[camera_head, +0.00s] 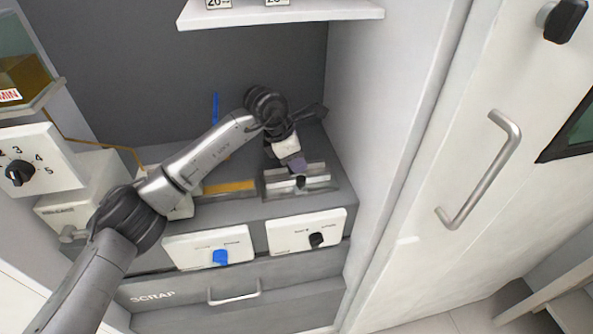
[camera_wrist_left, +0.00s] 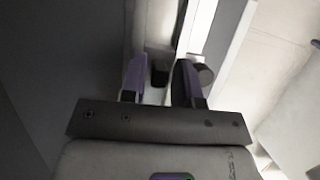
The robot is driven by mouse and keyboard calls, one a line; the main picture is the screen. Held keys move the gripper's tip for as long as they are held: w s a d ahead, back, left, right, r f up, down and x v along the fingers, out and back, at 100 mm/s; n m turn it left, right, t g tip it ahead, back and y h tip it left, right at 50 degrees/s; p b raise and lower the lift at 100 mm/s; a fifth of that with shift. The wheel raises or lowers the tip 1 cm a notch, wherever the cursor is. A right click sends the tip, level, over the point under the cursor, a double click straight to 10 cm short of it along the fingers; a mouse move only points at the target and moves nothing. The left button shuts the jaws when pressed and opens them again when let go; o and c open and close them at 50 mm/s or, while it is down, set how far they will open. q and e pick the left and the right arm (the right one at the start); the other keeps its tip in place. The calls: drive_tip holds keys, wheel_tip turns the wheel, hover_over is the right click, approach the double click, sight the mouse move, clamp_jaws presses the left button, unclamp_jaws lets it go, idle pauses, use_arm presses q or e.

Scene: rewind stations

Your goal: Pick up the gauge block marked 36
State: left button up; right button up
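No block with a readable 36 shows in either view. Two small white pieces with dark print stand on the upper shelf, cut off by the top edge; the left piece (camera_head: 218,4) reads 20, and the right one (camera_head: 276,2) is harder to read. My left gripper (camera_head: 296,163) points down over a metal fixture (camera_head: 322,180) with a black knob (camera_head: 300,182). In the left wrist view its purple fingers (camera_wrist_left: 162,85) are apart. A dark piece and a pale strip show in the gap, and I cannot tell whether the fingers touch them. My right gripper is not in view.
The upper shelf (camera_head: 320,12) overhangs the niche. A white side wall (camera_head: 390,110) stands close right of the gripper, with a handled door (camera_head: 485,170) beyond. Two white panels with a blue knob (camera_head: 220,257) and a black knob (camera_head: 317,240) sit above the scrap drawer (camera_head: 180,296).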

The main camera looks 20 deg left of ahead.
use_arm(q)
clamp_jaws()
